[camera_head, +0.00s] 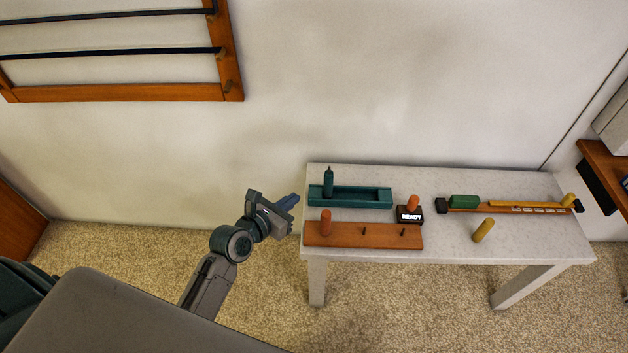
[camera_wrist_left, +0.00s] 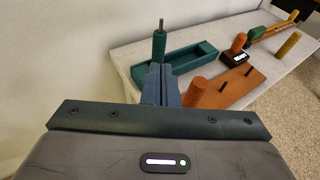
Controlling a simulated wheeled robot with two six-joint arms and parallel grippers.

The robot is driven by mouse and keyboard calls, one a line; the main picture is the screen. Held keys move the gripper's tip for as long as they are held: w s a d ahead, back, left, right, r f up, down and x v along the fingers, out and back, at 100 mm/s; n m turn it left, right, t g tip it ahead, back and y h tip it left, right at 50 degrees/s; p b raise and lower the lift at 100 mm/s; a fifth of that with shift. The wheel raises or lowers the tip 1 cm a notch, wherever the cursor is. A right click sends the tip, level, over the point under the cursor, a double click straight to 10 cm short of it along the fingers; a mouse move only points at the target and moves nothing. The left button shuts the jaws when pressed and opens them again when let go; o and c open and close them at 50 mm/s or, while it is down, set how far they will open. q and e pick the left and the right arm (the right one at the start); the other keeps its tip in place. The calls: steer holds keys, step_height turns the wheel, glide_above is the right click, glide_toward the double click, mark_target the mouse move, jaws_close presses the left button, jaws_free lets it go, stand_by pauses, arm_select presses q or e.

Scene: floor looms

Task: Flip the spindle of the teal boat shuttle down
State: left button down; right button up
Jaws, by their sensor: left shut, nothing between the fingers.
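The teal boat shuttle (camera_head: 362,196) lies near the back left of the white table. Its spindle (camera_head: 328,182) stands upright at the shuttle's left end. In the left wrist view the shuttle (camera_wrist_left: 205,58) lies beyond my fingers, with the spindle (camera_wrist_left: 159,42) upright just past the fingertips. My left gripper (camera_head: 294,202) is shut and empty, just off the table's left edge, level with the shuttle and apart from it. It also shows in the left wrist view (camera_wrist_left: 160,72). My right gripper is not in view.
An orange-brown board (camera_head: 365,240) with an orange bobbin (camera_head: 326,222) and two pegs lies in front of the shuttle. A READY block (camera_head: 409,214), a yellow bobbin (camera_head: 483,230) and a long rack with a green block (camera_head: 464,201) are to the right. The table (camera_head: 540,245) stands against the wall.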

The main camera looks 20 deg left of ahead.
arm_select(q)
steer(key=b, duration=0.1)
glide_toward(328, 171)
steer(key=w+f, duration=0.2)
steer(key=shift+w+d, duration=0.35)
steer(key=shift+w, duration=0.3)
steer(key=shift+w+d, duration=0.3)
steer(key=shift+w, duration=0.35)
steer(key=shift+w+d, duration=0.35)
steer(key=shift+w, duration=0.3)
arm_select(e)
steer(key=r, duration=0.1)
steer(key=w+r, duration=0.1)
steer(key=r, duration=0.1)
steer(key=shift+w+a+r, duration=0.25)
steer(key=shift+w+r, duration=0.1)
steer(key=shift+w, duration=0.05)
